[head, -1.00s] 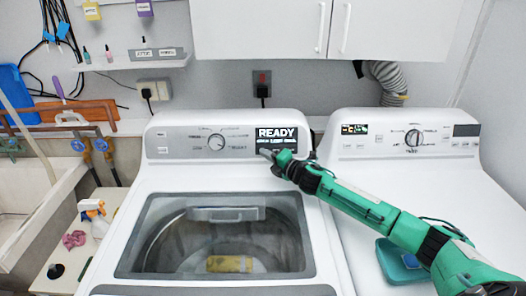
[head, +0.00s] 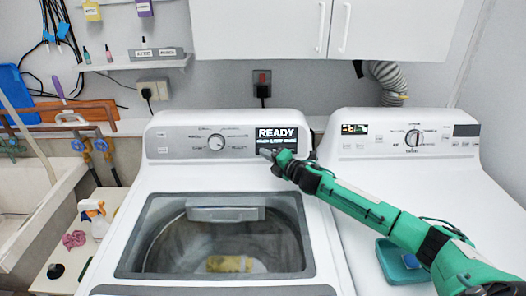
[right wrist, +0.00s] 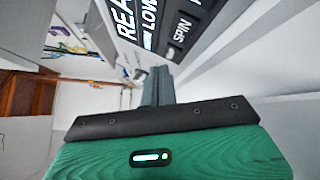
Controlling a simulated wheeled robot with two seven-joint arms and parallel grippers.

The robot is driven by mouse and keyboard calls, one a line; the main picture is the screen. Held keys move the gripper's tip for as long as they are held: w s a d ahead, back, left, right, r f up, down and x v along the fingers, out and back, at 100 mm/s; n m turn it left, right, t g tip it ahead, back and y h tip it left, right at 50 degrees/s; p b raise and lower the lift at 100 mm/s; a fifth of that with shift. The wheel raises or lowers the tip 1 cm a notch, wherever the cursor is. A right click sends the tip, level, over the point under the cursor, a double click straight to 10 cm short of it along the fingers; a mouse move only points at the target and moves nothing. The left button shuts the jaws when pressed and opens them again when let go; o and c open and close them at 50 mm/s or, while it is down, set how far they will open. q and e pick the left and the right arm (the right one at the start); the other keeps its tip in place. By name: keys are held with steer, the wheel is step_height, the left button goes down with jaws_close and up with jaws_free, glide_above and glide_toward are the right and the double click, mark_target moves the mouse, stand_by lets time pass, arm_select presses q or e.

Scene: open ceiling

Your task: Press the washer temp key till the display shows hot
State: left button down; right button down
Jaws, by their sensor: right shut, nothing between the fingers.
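The washer (head: 215,185) is the white top-loader on the left in the head view. Its display (head: 277,134) reads READY in large letters, with a smaller line below that is too small to read surely. My right gripper (head: 264,152) is shut and empty, its tips at the lower left of the display panel. In the right wrist view its closed fingers (right wrist: 158,86) point at the panel, where parts of READY, LOW and a SPIN key (right wrist: 182,30) show. The temp key is not legible; the fingertips may hide it. My left gripper is not in view.
The washer's round dial (head: 216,142) is left of the display. A dryer (head: 395,180) stands close on the right, with a teal container (head: 392,262) on top under my right arm. A spray bottle (head: 95,215) and pink cloth (head: 74,239) are at the left.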

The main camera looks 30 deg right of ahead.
steer(key=shift+w, duration=0.1)
steer(key=shift+w+d+f, duration=0.15)
steer(key=shift+w, duration=0.1)
steer(key=shift+w+d+f, duration=0.1)
steer(key=shift+w+d, duration=0.05)
steer(key=shift+w, duration=0.15)
stand_by(0.8)
steer(key=shift+s, duration=0.2)
steer(key=shift+s+a+r, duration=0.25)
steer(key=shift+s+a, duration=0.05)
steer(key=shift+s, duration=0.15)
steer(key=shift+p, duration=0.3)
steer(key=s, duration=0.1)
steer(key=s+a+r+p, duration=0.1)
steer(key=s, duration=0.1)
steer(key=s+a, duration=0.1)
steer(key=shift+s+r+p, duration=0.15)
steer(key=shift+r+p, duration=0.2)
steer(key=shift+p, duration=0.05)
